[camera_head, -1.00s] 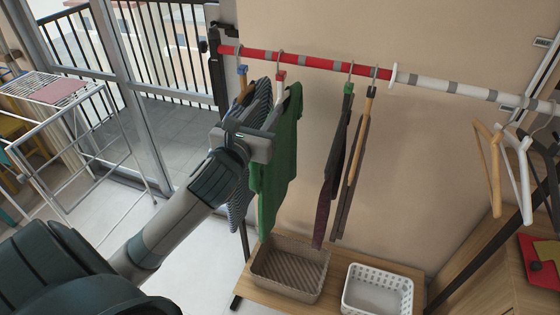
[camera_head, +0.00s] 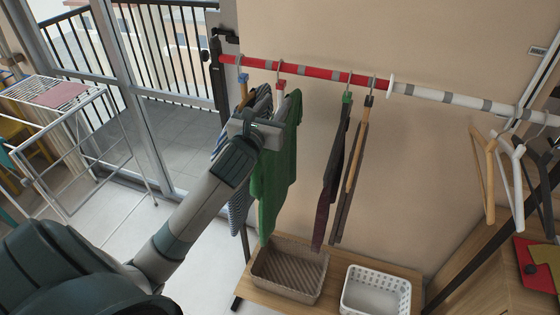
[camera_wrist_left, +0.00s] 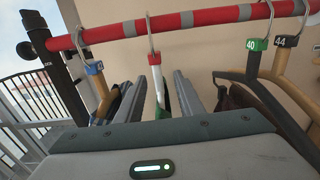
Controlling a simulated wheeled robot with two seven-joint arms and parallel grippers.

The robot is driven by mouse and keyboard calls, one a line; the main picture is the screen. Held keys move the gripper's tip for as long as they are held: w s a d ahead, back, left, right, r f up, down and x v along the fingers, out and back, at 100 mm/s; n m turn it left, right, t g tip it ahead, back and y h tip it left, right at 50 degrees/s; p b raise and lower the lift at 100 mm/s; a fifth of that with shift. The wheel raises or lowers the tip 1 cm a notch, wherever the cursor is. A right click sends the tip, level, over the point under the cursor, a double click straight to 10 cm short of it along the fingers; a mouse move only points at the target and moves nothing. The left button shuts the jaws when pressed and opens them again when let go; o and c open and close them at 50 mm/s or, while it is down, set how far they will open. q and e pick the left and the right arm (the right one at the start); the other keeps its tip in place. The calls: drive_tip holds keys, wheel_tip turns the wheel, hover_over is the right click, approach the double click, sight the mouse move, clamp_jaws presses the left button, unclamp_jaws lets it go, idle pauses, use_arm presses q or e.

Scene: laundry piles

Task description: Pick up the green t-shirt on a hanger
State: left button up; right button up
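The green t-shirt (camera_head: 278,178) hangs from the red section of the rail on a hanger with a red tag (camera_head: 281,85). In the left wrist view, that hanger's white neck and red tag (camera_wrist_left: 155,59) stand in the middle, with a little green below. My left gripper (camera_head: 270,122) is at the upper part of the t-shirt in the head view. In the left wrist view its two grey fingers (camera_wrist_left: 160,98) are apart, one on each side of the hanger, and the gripper looks open. Whether it touches the cloth is hidden. My right gripper is not in view.
A striped garment (camera_head: 240,205) on a blue-tagged hanger hangs close left of the t-shirt. Dark garments (camera_head: 333,178) hang to the right after a gap. A brown basket (camera_head: 290,268) and a white basket (camera_head: 376,292) stand on the bench below. Empty hangers (camera_head: 486,175) hang at far right.

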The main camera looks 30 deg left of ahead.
sight(280, 95)
use_arm(q)
drive_tip(key=p+x, duration=0.1)
drive_tip(key=x, duration=0.1)
drive_tip(key=p+x, duration=0.1)
drive_tip(key=x, duration=0.1)
drive_tip(key=shift+s+a+r, duration=0.1)
drive_tip(key=shift+a+r, duration=0.1)
drive_tip(key=shift+w+a+f, duration=0.1)
drive_tip(key=shift+w, duration=0.3)
clamp_jaws()
idle(0.4)
idle(0.8)
